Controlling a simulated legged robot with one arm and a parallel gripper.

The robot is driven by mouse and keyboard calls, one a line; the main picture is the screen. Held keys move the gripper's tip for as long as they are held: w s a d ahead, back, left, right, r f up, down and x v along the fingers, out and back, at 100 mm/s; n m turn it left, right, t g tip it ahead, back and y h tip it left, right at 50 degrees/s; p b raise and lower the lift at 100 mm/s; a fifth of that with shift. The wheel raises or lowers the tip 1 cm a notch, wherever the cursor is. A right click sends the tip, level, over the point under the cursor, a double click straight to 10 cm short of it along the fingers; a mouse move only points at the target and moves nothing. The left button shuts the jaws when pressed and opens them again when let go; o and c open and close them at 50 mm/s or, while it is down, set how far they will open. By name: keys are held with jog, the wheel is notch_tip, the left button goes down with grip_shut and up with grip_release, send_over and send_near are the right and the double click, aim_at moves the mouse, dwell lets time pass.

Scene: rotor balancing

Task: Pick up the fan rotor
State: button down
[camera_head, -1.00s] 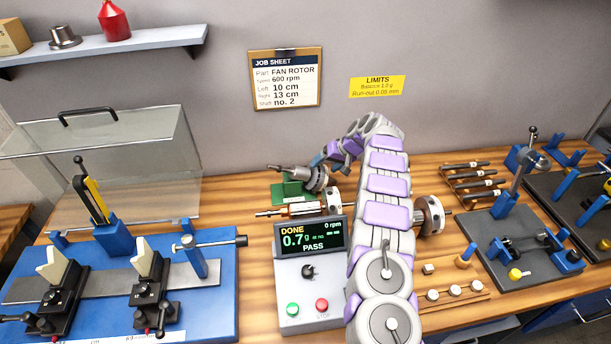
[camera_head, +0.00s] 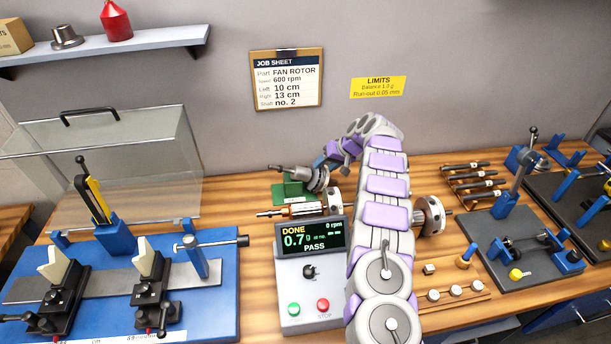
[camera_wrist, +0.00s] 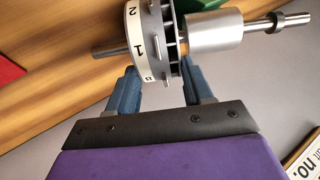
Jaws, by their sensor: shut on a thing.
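The fan rotor (camera_head: 317,179) is at the back middle of the bench in the head view, with its silver shaft pointing left above a green stand (camera_head: 290,192). In the wrist view the rotor (camera_wrist: 155,45) shows a white numbered ring, dark fins, a silver hub and a stepped shaft. My gripper (camera_wrist: 160,82) is shut on the rotor, with its blue fingers on either side of the numbered ring. In the head view my gripper (camera_head: 329,162) reaches down to it from behind. I cannot tell whether the rotor is clear of the stand.
A copper-coloured rotor (camera_head: 305,210) lies just in front. Another rotor (camera_head: 431,214) is right of my arm. The control box (camera_head: 310,275) reads DONE, 0.7 g, PASS. A blue balancing machine (camera_head: 215,285) fills the left; a grey fixture (camera_head: 500,262) stands right.

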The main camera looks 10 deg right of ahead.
dwell(0.3)
notch_tip(320, 180, up, 10)
jog(key=p, duration=0.2)
dwell(0.3)
jog(key=shift+a+r+p, duration=0.1)
jog(key=shift+r+p, duration=0.05)
jog(key=shift+p, duration=0.15)
notch_tip(320, 180, up, 6)
jog(key=h+p, duration=0.6)
jog(key=p, duration=0.6)
send_over(310, 170)
jog(key=shift+r, duration=0.1)
jog(key=shift+s, duration=0.1)
jog(key=shift+f+b, duration=0.9)
jog(key=shift+f, duration=4.8)
